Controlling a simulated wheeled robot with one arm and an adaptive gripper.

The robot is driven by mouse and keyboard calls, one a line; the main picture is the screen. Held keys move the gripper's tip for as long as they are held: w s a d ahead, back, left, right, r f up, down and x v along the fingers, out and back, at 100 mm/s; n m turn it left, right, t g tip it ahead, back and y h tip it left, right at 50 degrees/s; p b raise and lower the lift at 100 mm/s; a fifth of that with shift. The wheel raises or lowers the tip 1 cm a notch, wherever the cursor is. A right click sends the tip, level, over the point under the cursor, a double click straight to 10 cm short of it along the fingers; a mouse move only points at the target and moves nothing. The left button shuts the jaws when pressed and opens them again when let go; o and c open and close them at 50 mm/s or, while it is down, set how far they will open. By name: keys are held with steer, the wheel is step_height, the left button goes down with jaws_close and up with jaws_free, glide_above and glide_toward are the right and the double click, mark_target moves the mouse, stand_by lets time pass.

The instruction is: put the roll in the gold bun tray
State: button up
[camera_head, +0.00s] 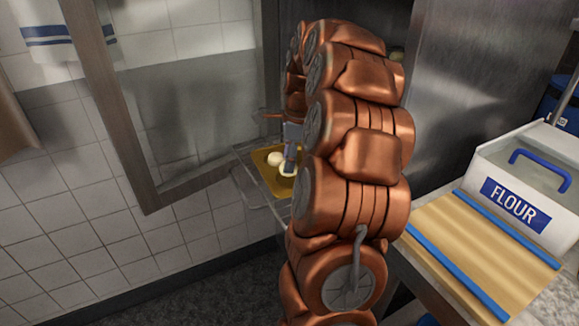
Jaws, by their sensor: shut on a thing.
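The gold bun tray (271,181) lies in a recess beyond my arm, and my arm hides its right part. A pale round roll (274,159) rests at the left of the tray. My gripper (289,165) points down over the tray and is shut on a second pale roll (287,173), just right of the first. Only a little of this held roll shows below the fingers. I cannot tell whether it touches the tray.
A metal frame (122,120) stands left of the tray. On the right, a white flour bin (535,168) stands behind a wooden board (478,250) with blue strips on a counter. A white tiled wall (60,215) is at the left.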

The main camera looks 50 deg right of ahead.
steer(key=shift+f, duration=1.55)
steer(key=o, duration=1.3)
steer(key=shift+f, duration=0.1)
steer(key=shift+p, duration=0.3)
steer(key=r, duration=0.4)
steer(key=s+r+b, duration=0.1)
steer(key=r, duration=0.3)
steer(key=d+r, duration=0.1)
steer(key=r, duration=0.3)
steer(key=shift+s+d, duration=0.1)
steer(key=shift+s, duration=0.1)
